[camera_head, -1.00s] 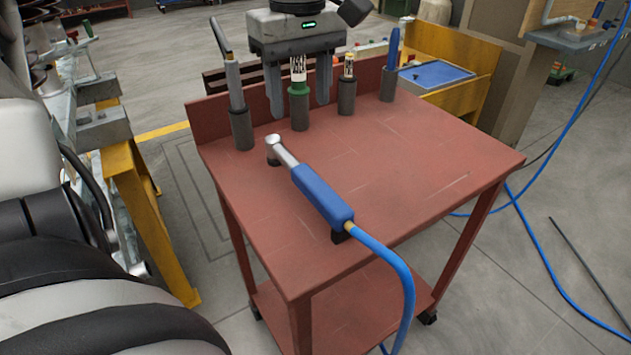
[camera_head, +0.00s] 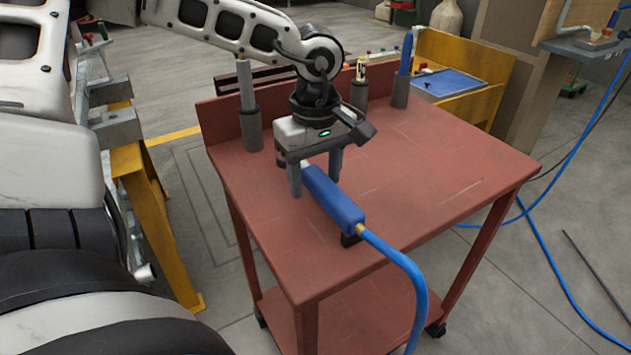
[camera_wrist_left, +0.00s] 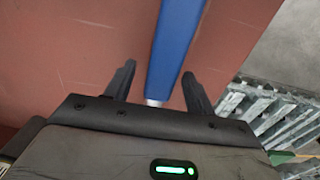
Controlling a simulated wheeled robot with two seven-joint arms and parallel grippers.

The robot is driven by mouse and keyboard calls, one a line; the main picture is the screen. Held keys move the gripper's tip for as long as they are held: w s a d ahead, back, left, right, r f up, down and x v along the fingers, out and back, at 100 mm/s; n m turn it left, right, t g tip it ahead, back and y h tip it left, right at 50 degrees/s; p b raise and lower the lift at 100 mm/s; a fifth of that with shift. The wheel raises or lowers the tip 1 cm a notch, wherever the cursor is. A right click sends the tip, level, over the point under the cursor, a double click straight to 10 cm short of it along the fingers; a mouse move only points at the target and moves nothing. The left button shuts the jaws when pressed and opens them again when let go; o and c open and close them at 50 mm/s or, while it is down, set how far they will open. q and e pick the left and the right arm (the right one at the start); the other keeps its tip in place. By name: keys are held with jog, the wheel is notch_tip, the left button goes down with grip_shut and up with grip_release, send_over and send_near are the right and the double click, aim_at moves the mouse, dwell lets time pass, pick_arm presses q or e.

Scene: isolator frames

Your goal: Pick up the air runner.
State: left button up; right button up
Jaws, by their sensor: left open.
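The air runner (camera_head: 331,199) has a blue grip and a blue hose at its near end. It lies slantwise on the red cart top, propped on small dark supports. Its metal head is hidden behind my left gripper (camera_head: 315,186) in the head view. The left gripper is open, pointing down, with one finger on each side of the tool near the head end of the blue grip. In the left wrist view the blue grip (camera_wrist_left: 174,48) runs between the two spread fingers (camera_wrist_left: 158,84), with gaps on both sides. My right gripper is not seen.
Dark holders stand along the cart's back edge, with a grey tool (camera_head: 246,95), a small labelled tool (camera_head: 361,72) and a blue tool (camera_head: 405,58). The right side of the red cart top (camera_head: 440,170) is clear. The blue hose (camera_head: 412,278) hangs over the near edge.

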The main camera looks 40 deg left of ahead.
pick_arm(q)
jog(key=shift+f, duration=0.5)
jog(key=c, duration=1)
jog(key=shift+r, duration=0.1)
grip_shut()
